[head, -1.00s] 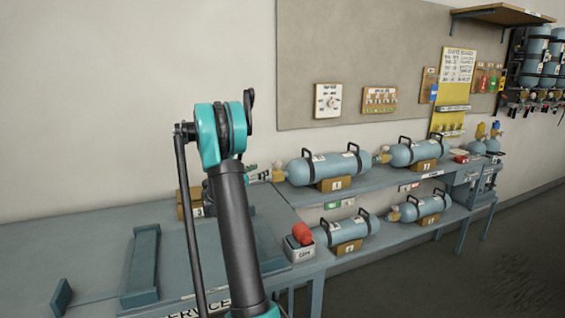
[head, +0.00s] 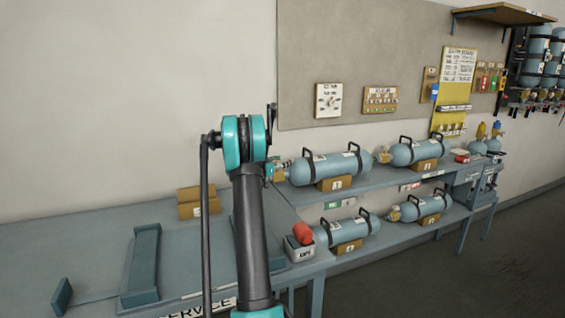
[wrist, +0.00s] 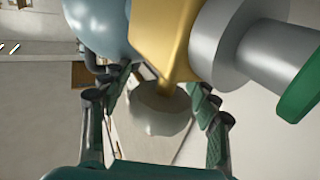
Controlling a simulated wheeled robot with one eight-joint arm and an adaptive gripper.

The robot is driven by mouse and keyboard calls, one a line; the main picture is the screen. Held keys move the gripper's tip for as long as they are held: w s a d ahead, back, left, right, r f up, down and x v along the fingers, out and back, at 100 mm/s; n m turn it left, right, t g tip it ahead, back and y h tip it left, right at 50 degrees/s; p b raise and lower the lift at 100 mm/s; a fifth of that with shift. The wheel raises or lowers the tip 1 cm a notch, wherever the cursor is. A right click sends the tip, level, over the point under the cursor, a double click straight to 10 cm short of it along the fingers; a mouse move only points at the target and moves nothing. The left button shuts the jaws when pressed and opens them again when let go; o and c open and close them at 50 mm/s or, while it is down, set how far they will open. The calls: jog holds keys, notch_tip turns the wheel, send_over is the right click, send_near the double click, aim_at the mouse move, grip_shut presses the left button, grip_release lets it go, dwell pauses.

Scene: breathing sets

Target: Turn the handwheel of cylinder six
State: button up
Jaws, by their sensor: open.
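In the wrist view a round grey handwheel (wrist: 160,112) sits under a brass valve body (wrist: 166,40) on a blue cylinder (wrist: 98,22). My gripper (wrist: 163,85) is open, with one finger on each side of the handwheel. I cannot tell whether either finger touches it. In the head view my arm reaches to the valve end of the left cylinder (head: 335,168) on the upper shelf. The numbers on the cylinder supports are too small to read surely.
A grey fitting with a green end (wrist: 303,92) juts from the valve at right. Other cylinders lie on the upper shelf (head: 418,152) and lower shelf (head: 345,232). A grey box with a red object (head: 302,234) stands near the bench corner. Wooden blocks (head: 198,203) lie left of my arm.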

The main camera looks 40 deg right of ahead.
jog(key=shift+c, duration=0.4)
jog(key=c, duration=1.2)
jog(key=shift+c, duration=0.4)
